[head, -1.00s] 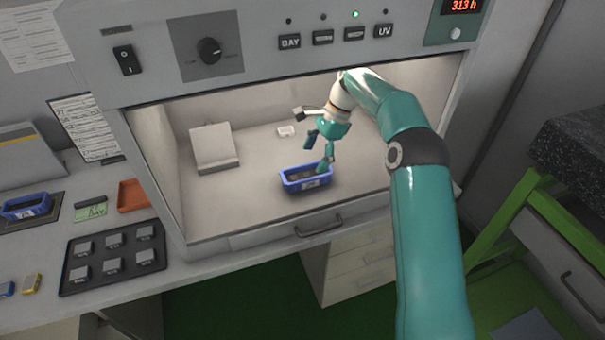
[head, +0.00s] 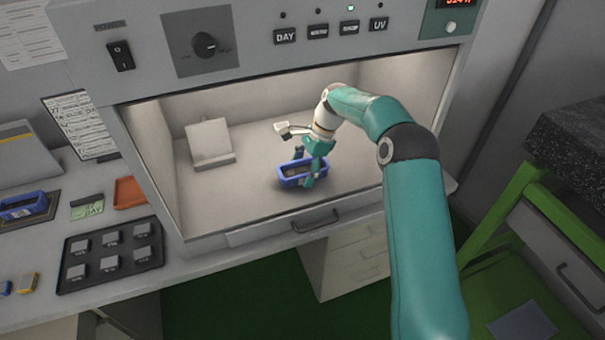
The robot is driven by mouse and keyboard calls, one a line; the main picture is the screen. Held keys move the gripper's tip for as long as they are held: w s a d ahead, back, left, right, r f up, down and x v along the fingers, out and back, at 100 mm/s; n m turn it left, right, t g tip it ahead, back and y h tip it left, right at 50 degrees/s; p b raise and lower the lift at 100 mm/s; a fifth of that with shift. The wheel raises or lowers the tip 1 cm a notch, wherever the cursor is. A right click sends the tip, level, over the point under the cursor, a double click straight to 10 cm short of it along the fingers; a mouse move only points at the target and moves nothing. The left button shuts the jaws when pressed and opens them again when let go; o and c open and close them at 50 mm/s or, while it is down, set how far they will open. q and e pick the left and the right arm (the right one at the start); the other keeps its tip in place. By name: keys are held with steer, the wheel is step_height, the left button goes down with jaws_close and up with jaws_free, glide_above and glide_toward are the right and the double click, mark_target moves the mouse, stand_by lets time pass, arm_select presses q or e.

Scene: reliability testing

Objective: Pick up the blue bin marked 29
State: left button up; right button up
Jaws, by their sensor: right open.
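A blue bin (head: 291,182) stands upright on the floor of the lit cabinet. My right gripper (head: 303,168) is open right over this bin, pointing down. One finger is at the bin's far side and the other at its near right side, hiding part of the bin. I cannot tell whether the fingers touch it. A second blue bin (head: 22,208) sits on a dark mat at the far left of the bench, its marking also unreadable. My left gripper is not in view.
Outside, a black tray (head: 110,256) of grey blocks and an orange tray (head: 129,192) lie left. A green-framed bench (head: 500,225) stands right.

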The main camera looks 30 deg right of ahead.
steer(key=shift+f, duration=0.25)
stand_by(0.4)
steer(key=c, duration=1.4)
steer(key=shift+r, duration=0.1)
